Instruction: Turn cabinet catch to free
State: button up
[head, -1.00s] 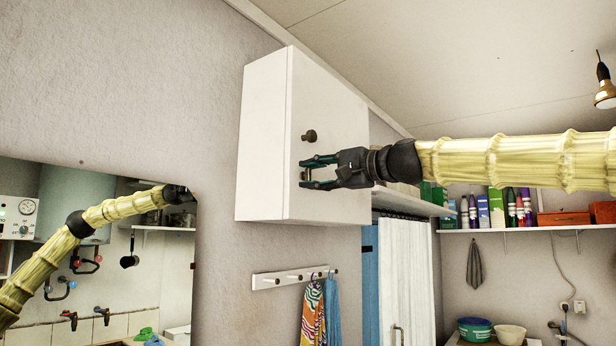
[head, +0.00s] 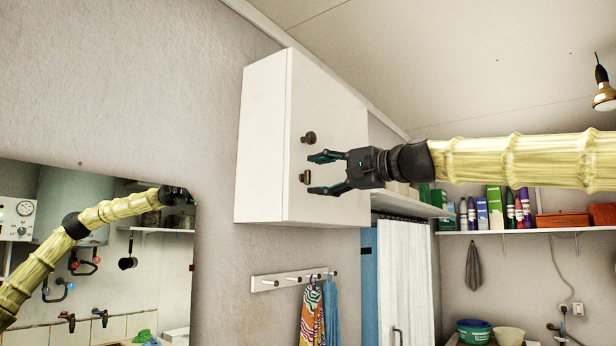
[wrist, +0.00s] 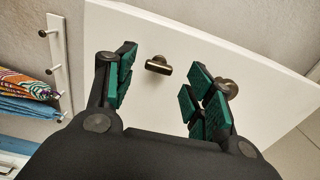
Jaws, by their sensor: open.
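The white wall cabinet (head: 262,140) hangs on the wall with its door (head: 335,115) shut. A dark round knob (head: 308,138) sits on the door. Below it is the small brass catch (head: 305,177), a short bar on a stem; in the wrist view the catch (wrist: 158,65) lies ahead, between the lines of the two fingers. My gripper (head: 317,174) is open and empty, its fingertips close to the door and apart from the catch. In the wrist view the knob (wrist: 227,87) is partly hidden behind the right finger of my gripper (wrist: 160,88).
A peg rail (head: 292,280) with hanging cloths (head: 312,312) is below the cabinet. A shelf with bottles and boxes (head: 495,208) is at the right. A mirror (head: 100,250) at the left reflects my arm.

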jog(key=v, duration=0.9)
jog(key=shift+s+d, duration=0.2)
jog(key=shift+d, duration=0.05)
jog(key=shift+r, duration=0.15)
